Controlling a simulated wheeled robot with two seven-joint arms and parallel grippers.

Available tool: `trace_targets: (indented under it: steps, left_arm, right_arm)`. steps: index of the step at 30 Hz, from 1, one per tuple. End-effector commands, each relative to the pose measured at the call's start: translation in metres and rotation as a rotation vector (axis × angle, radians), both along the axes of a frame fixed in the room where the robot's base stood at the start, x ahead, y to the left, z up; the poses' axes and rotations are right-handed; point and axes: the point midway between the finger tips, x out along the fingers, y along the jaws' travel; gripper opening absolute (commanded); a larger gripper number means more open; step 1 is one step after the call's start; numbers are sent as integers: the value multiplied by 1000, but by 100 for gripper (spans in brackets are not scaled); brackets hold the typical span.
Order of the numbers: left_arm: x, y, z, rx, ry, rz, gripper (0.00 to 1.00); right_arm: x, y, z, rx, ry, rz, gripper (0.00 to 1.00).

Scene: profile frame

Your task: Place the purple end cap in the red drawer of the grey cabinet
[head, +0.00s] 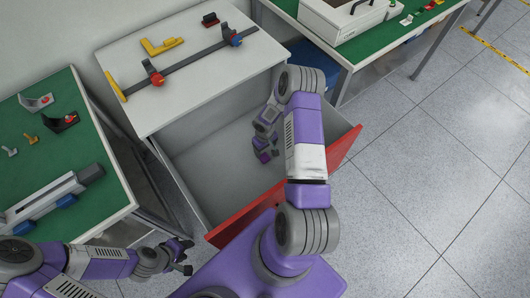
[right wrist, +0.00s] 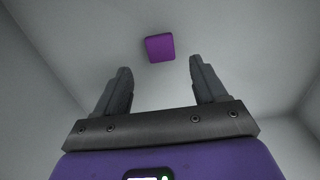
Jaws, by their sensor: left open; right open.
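The red drawer (head: 232,220) of the grey cabinet (head: 190,92) is pulled open; its inside is pale grey. My right arm reaches over its front, and the right gripper (head: 266,143) is inside, pointing down. In the right wrist view that gripper (right wrist: 160,85) is open and empty. The purple end cap (right wrist: 160,47), a small rounded square, shows beyond the fingertips against the pale drawer floor, touching neither finger. In the head view a small purple patch by the fingers seems to be the cap. My left gripper (head: 181,256) is open and empty, outside the drawer at the lower left.
The cabinet top carries a dark rail with clamps (head: 185,64), a yellow bracket (head: 161,46) and a dark red block (head: 210,20). A green-topped table (head: 75,150) with parts stands left. Another green table (head: 375,46) with a white case stands behind right. Floor at right is clear.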

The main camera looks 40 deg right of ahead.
Motion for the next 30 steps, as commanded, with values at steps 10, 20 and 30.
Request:
trace_targets:
  steps: [10,20,30]
  left_arm:
    - [0,0,12,0,0,0,43]
    - [0,0,12,0,0,0,43]
    - [0,0,17,0,0,0,43]
  right_arm:
    - [0,0,40,1,1,1,71]
    - [0,0,41,1,1,1,71]
    - [9,8,49,9,-26,41,71]
